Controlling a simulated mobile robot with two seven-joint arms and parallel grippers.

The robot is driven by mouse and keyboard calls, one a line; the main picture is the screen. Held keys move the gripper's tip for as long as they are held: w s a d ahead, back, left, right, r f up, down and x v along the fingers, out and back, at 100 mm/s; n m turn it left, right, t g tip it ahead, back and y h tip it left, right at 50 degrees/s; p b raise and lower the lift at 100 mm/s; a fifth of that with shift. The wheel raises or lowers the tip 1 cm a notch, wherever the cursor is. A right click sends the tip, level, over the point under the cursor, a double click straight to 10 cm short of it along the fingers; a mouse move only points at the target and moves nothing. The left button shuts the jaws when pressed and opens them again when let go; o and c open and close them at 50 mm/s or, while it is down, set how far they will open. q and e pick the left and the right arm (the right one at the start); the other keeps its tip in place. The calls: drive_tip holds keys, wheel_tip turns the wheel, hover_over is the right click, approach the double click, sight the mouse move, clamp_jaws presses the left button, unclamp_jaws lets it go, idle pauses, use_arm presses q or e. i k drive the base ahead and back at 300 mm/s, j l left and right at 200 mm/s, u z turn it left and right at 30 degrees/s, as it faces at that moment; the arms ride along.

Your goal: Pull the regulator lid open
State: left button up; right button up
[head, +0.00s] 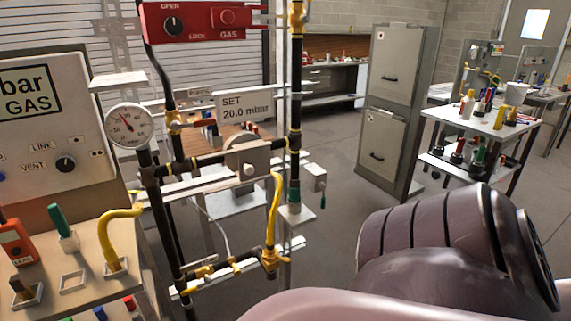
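The regulator (242,158) is a grey, rounded body with a boxy front, set in the black gas pipe below the "SET 20.0 mbar" sign (245,107). A small pale round knob or cap (249,170) sticks out of its front. I cannot tell which part is the lid, or whether it is open. Neither gripper shows in the head view. A large purple-grey link of my own arm fills the bottom right, apart from the regulator in the picture.
A pressure gauge (129,125) and a panel with knobs (50,120) stand left of the regulator. A red gas switch box (205,21) hangs above. Yellow and black pipes (272,220) surround it. A grey cabinet (394,100) and a tool cart (488,119) stand behind. Open floor (335,185) lies right.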

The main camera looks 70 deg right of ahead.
sight(252, 163)
drive_tip(key=z, duration=1.45)
